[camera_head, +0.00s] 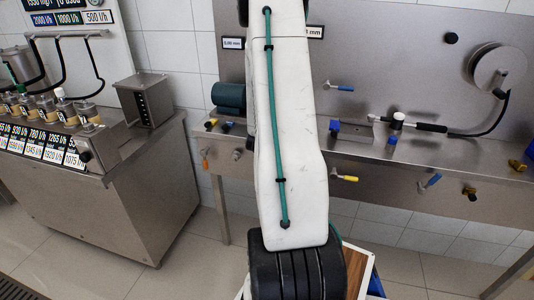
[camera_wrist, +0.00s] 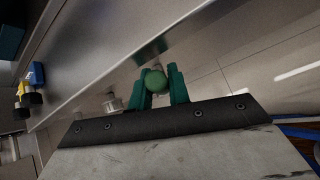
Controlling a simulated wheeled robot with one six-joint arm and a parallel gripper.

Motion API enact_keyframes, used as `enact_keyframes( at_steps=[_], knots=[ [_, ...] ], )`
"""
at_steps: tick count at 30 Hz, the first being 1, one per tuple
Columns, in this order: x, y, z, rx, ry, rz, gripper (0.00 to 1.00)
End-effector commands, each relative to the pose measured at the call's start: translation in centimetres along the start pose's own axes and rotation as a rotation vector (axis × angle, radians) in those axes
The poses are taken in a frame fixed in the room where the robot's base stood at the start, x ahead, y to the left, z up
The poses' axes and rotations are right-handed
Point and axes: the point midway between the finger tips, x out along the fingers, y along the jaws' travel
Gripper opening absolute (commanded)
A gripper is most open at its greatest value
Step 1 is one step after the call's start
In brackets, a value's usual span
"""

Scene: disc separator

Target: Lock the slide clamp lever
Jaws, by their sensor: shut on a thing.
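A round green knob (camera_wrist: 155,82) shows in the wrist view, close to the front of a steel panel. I take it to be the end of the slide clamp lever; its shaft and the clamp are hidden. My gripper (camera_wrist: 158,73) has its two dark green fingers shut on this knob, one on each side. In the head view my white arm covers the middle, and neither my gripper nor the knob shows. I cannot tell the lever's angle or whether the clamp is locked.
A hose reel (camera_head: 497,68) is at the right. A steel cabinet (camera_head: 105,205) stands at the left, with open tiled floor in front.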

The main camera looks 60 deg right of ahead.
Motion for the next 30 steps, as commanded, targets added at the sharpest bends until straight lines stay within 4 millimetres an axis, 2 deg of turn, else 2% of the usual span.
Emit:
enact_keyframes(
  at_steps=[1,3,14,17,24,30],
  knots=[
    [0.0,0.1,0.2,0.002,-0.005,0.001,0.21],
    [0.0,0.1,0.2,0.001,-0.005,0.002,0.4],
    [-0.2,0.1,0.1,0.0,-0.002,0.002,0.4],
    [-1.2,0.1,0.2,0.002,-0.003,0.002,0.4],
    [-5.1,0.1,0.3,0.002,-0.006,0.004,0.4],
    [-7.3,0.1,0.2,0.002,-0.004,0.002,0.4]
  ],
)
